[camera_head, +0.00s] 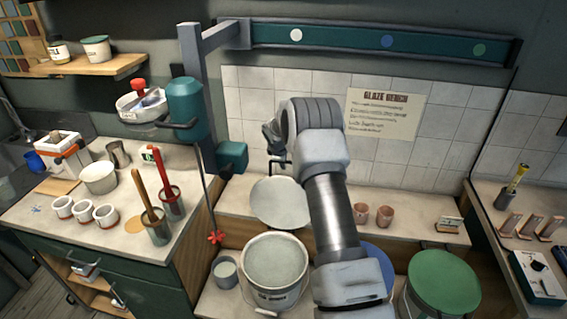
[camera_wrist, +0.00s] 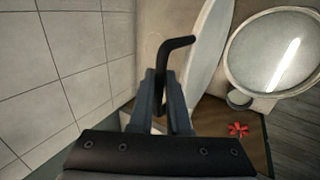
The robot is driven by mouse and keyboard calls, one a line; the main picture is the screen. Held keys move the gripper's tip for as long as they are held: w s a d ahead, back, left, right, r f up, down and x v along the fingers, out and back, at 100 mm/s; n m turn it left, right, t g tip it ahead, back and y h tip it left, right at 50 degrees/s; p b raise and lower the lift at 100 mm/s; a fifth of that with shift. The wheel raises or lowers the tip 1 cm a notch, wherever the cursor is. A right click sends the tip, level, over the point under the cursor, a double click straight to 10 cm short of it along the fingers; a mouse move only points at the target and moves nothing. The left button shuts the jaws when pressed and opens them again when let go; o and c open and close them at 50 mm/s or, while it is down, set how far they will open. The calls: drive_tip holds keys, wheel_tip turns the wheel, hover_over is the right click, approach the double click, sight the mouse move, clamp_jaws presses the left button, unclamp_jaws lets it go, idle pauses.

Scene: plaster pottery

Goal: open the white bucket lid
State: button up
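The white bucket (camera_head: 250,292) stands on the low bench with its round mouth uncovered, showing pale contents; it also shows in the wrist view (camera_wrist: 262,98). Its pale round lid (camera_head: 280,203) is raised nearly upright behind the bucket; in the wrist view the lid (camera_wrist: 208,45) is seen almost edge-on. A dark bent handle (camera_wrist: 174,46) rises between the fingers of my gripper (camera_wrist: 162,85), which look closed around it. In the head view my gripper (camera_head: 274,143) is above the lid's top edge, partly hidden by my wrist.
A tiled wall (camera_head: 290,95) is close behind my gripper. A red star-shaped knob (camera_head: 216,237) hangs on a rod left of the bucket. A green-lidded bucket (camera_head: 443,283) is at right, and a small cup (camera_head: 226,273) stands left of the white bucket.

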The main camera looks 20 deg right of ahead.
drive_tip(key=o, duration=0.4)
drive_tip(key=b+v, duration=0.3)
drive_tip(key=v, duration=1.4)
drive_tip(key=shift+s+r, duration=0.1)
drive_tip(key=shift+r, duration=0.1)
